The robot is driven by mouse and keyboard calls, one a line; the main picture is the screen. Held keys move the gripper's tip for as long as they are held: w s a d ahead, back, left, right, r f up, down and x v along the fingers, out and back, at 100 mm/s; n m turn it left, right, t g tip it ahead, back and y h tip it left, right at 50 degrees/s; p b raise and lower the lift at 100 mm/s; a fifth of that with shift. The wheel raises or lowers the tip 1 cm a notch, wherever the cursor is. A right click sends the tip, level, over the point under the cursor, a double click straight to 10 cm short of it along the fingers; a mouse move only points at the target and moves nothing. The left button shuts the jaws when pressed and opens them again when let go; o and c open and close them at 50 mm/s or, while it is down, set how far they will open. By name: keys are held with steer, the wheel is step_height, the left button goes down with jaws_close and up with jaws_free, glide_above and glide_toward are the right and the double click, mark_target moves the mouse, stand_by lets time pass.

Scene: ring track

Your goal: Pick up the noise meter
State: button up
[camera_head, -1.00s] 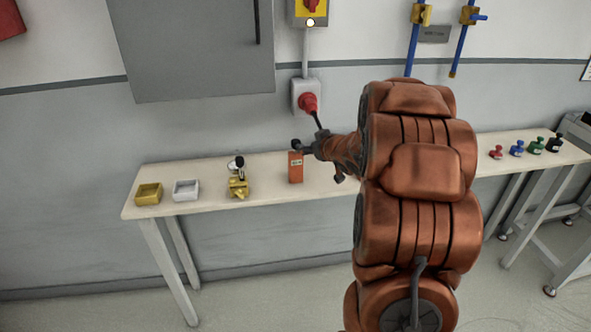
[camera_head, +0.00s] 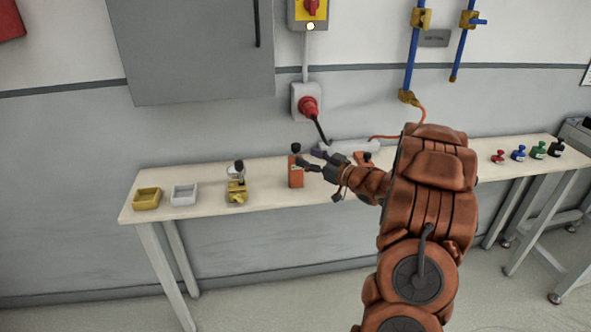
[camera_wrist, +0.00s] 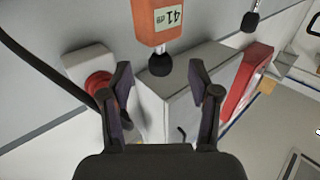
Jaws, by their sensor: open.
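The noise meter (camera_head: 296,172) is an orange box with a black ball tip, standing upright on the bench. In the wrist view the noise meter (camera_wrist: 157,20) shows at the top, upside down, with a display reading 41 and its black ball pointing down the picture. My gripper (camera_head: 312,161) is just right of the meter in the head view, fingers spread towards it. In the wrist view my gripper (camera_wrist: 163,82) is open and empty, with the meter beyond the fingertips and its ball roughly in line with the gap. I cannot tell whether a finger touches it.
Left of the meter on the bench (camera_head: 265,192) stand a brass piece (camera_head: 237,191), a white tray (camera_head: 185,194) and a yellow tray (camera_head: 147,198). Several coloured small items stand at the right.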

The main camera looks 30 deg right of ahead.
mark_target(299, 152)
steer(key=p+x, duration=0.1)
steer(key=x, duration=0.3)
steer(key=shift+w+a+r, duration=0.1)
steer(key=shift+w+r, duration=0.05)
steer(key=shift+r, duration=0.05)
steer(key=shift+w+a, duration=0.15)
steer(key=shift+w, duration=0.45)
jaws_close()
